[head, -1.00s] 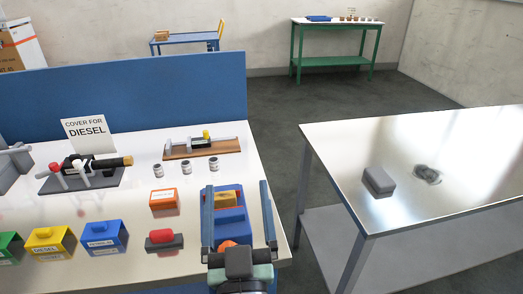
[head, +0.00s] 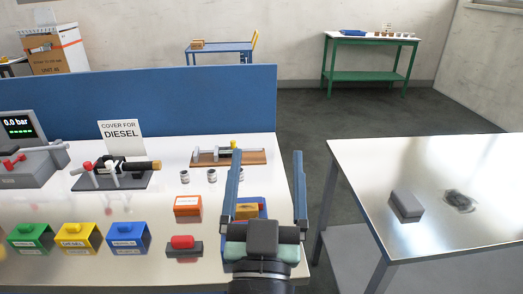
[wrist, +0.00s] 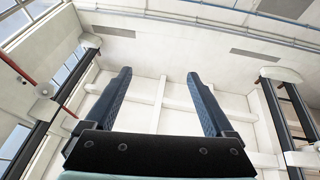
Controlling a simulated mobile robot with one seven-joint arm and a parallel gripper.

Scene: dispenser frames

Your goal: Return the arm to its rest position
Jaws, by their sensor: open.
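My gripper (head: 265,190) is in the head view at the lower middle, over the right end of the white bench. Its two blue fingers point up and stand wide apart with nothing between them. In the wrist view my gripper (wrist: 160,100) is also open and empty, with only the ceiling and upper walls behind it. My gripper hides part of a blue tray (head: 262,204) with a yellow-orange block (head: 247,211) on the bench.
The white bench (head: 150,205) holds green, yellow and blue covers (head: 128,238), an orange box (head: 188,207), a red-topped block (head: 183,245) and a "DIESEL" sign (head: 121,138). A metal table (head: 430,170) with a grey block (head: 406,206) stands right, across a floor gap.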

